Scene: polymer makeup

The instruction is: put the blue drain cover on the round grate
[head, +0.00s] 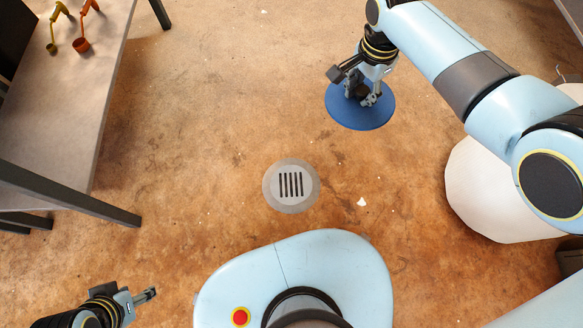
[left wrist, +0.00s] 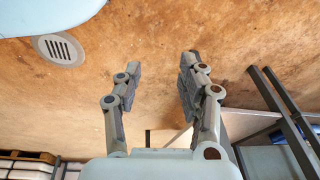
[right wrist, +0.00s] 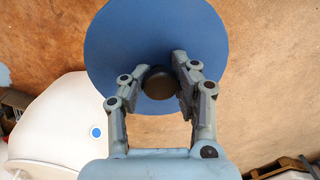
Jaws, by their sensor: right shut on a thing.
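The blue drain cover (head: 345,112) is a round disc in the head view, up and to the right of the grate. My right gripper (head: 362,92) is shut on its dark knob (right wrist: 158,83), seen between the fingers in the right wrist view. The disc (right wrist: 120,40) shows wide behind the fingers there. The round grate (head: 291,186) is a grey metal disc with dark slots, set in the floor with nothing on it; it also shows in the left wrist view (left wrist: 58,48). My left gripper (left wrist: 158,85) is open and empty, at the lower left of the head view (head: 148,296).
A grey table (head: 75,110) with a yellow and an orange item (head: 82,44) stands at the left. A white rounded object (head: 490,195) is on the floor at the right. The brown floor between the cover and the grate is clear.

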